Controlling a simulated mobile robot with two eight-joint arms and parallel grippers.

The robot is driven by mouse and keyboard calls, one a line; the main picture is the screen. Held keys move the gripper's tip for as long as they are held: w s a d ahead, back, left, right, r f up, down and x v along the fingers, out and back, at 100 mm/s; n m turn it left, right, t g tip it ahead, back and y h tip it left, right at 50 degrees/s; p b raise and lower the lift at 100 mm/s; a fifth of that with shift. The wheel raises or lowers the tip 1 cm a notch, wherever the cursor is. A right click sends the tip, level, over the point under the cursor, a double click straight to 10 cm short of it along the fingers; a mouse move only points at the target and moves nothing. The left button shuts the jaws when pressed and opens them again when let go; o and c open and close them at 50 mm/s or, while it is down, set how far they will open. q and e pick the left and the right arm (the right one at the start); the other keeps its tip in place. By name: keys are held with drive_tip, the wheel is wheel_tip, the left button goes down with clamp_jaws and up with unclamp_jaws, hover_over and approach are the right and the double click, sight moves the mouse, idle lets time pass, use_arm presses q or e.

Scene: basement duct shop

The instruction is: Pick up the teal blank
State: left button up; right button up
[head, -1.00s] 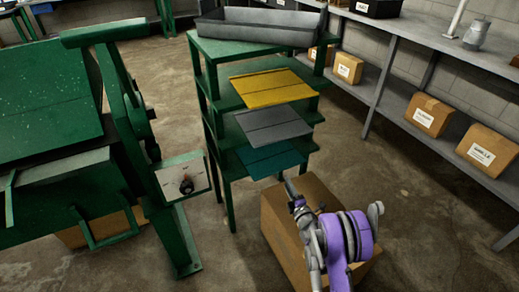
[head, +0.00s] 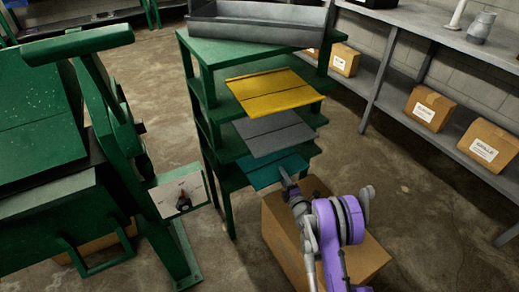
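The teal blank (head: 262,172) lies on the lowest visible shelf of a green rack (head: 188,80), sticking out past its front edge. A grey blank (head: 273,134) lies on the shelf above it and a yellow blank (head: 274,91) on the one above that. My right gripper (head: 286,178) is at the front right edge of the teal blank, overlapping it in the head view. Its fingers are too small and hidden to tell whether they are open or touch the blank. My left gripper is not in view.
A cardboard box (head: 372,262) stands on the floor below my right arm. A green machine (head: 95,150) with a control box (head: 181,197) stands left of the rack. A grey tray (head: 260,24) sits on top. Shelving (head: 440,100) with boxes lines the right wall.

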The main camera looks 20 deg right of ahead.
drive_tip(key=shift+s+r, duration=0.1)
drive_tip(key=shift+s, duration=0.05)
drive_tip(key=shift+c, duration=0.2)
clamp_jaws()
idle(1.0)
